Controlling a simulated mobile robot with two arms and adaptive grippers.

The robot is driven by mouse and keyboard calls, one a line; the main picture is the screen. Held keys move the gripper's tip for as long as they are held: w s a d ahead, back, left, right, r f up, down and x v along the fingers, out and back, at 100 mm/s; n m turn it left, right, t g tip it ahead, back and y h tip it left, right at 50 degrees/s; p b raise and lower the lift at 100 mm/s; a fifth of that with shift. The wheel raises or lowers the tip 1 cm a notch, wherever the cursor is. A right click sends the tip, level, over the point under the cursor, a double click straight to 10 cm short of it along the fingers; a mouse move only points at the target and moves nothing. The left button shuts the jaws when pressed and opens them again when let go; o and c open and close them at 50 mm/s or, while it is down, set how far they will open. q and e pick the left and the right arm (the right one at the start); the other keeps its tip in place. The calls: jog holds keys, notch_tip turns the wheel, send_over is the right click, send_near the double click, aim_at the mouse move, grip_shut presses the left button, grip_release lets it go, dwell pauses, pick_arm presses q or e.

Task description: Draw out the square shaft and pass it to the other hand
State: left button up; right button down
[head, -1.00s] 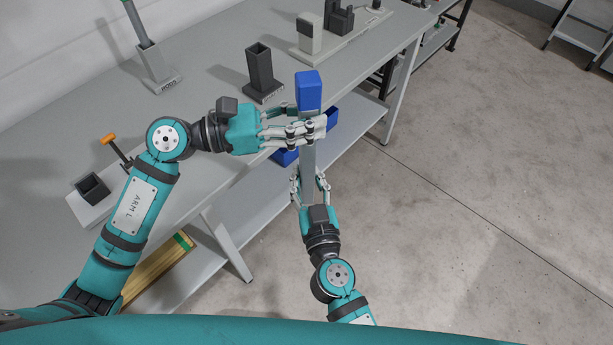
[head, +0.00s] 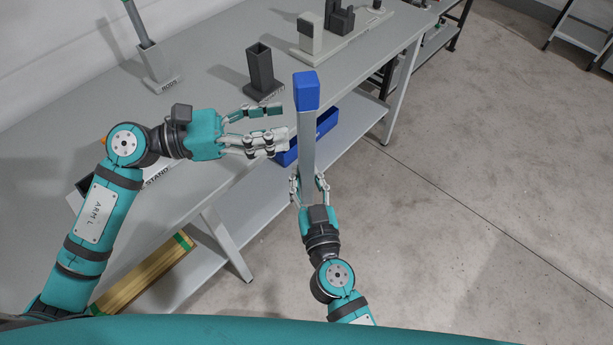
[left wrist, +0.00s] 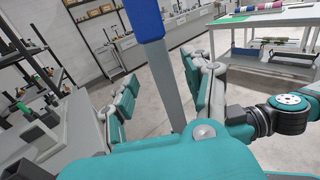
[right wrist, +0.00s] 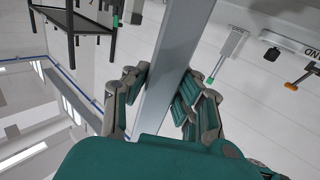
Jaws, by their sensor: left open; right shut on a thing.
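The square shaft (head: 308,140) is a grey bar with a blue block on its top end, and it stands upright in the head view. My right gripper (head: 309,185) is shut on its lower part, and the right wrist view shows the grey bar (right wrist: 176,70) between the fingers. My left gripper (head: 282,127) is open and empty, just left of the shaft and apart from it. In the left wrist view the shaft (left wrist: 168,85) with its blue end shows beyond the spread fingers.
An empty dark square holder (head: 262,78) stands on the grey table (head: 215,110). A holder marked RODS (head: 158,72) with a rod is at the back left. A blue bin (head: 325,124) is on the lower shelf. Open floor lies to the right.

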pick_arm(q)
jog(key=v, duration=0.5)
notch_tip(320, 180, down, 26)
jog(key=w+n+t+y, duration=0.25)
jog(key=n+t, duration=0.35)
jog(key=n, duration=1.4)
jog(key=s+a+f+n+y, duration=0.2)
jog(key=a+f+n+y, duration=0.15)
jog(key=f+n, duration=0.5)
jog(key=s+a+f+n+y, duration=0.2)
jog(key=f+n+y, duration=0.3)
jog(key=f, duration=0.7)
jog(key=s+a+f+n+g+y, duration=0.45)
jog(key=s+f+n, duration=0.35)
jog(key=s+f, duration=0.5)
jog(key=s+f+n+g+y, duration=0.1)
jog(key=s+f+n+g, duration=0.1)
jog(key=s, duration=0.8)
jog(key=s+f+n+g+y, duration=0.1)
jog(key=s+f+n+g, duration=0.2)
jog(key=s, duration=0.7)
notch_tip(320, 180, down, 4)
jog(key=shift+d+r+n, duration=0.15)
jog(key=shift+n, duration=0.8)
